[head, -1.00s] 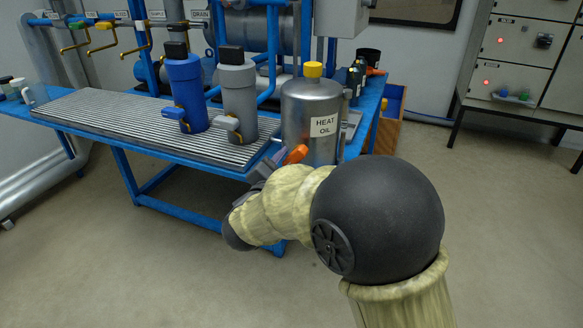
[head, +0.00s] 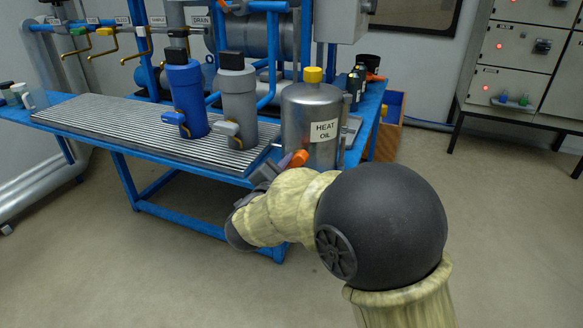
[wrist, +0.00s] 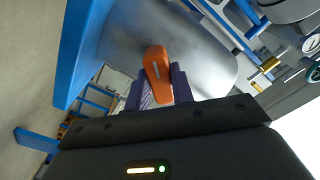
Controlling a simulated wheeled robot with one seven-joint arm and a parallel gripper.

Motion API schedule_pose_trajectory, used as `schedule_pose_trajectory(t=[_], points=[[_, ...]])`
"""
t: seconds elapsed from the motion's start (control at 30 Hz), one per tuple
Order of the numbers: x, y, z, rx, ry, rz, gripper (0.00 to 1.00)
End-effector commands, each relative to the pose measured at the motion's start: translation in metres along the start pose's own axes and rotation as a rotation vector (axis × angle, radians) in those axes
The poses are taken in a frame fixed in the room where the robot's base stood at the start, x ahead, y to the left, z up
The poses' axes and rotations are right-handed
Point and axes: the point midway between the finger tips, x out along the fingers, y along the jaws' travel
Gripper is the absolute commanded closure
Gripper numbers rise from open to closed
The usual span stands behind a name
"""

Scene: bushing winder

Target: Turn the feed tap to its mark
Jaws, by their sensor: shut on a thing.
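My gripper (head: 281,164) is at the front of the steel HEAT OIL tank (head: 297,112), at the right end of the blue bench. Its purple fingers are shut on an orange handle (head: 297,159). In the wrist view the orange handle (wrist: 156,66) stands between the fingers (wrist: 160,92), in front of the tank's metal wall (wrist: 210,55). I cannot read a feed label or see a mark by this handle. The fingers and wrist hide its base.
A grey canister (head: 239,100) and a blue canister (head: 186,98) with small levers stand on the ribbed tray (head: 105,118), left of the tank. Several labelled taps line the pipe (head: 100,22) at the back left. The bench's blue front edge (head: 150,160) is close. The floor (head: 130,270) in front is clear.

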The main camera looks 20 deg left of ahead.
Motion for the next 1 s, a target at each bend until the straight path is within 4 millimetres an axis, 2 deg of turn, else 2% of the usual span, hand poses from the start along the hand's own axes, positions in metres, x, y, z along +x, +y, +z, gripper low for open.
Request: schedule_pose_trajectory(t=[0.37,1.0], points=[[-0.0002,0.0017,0.0017,0.202,0.001,0.001,0.99],[-0.0004,0.0012,0.0020,0.731,0.000,0.001,0.99]])
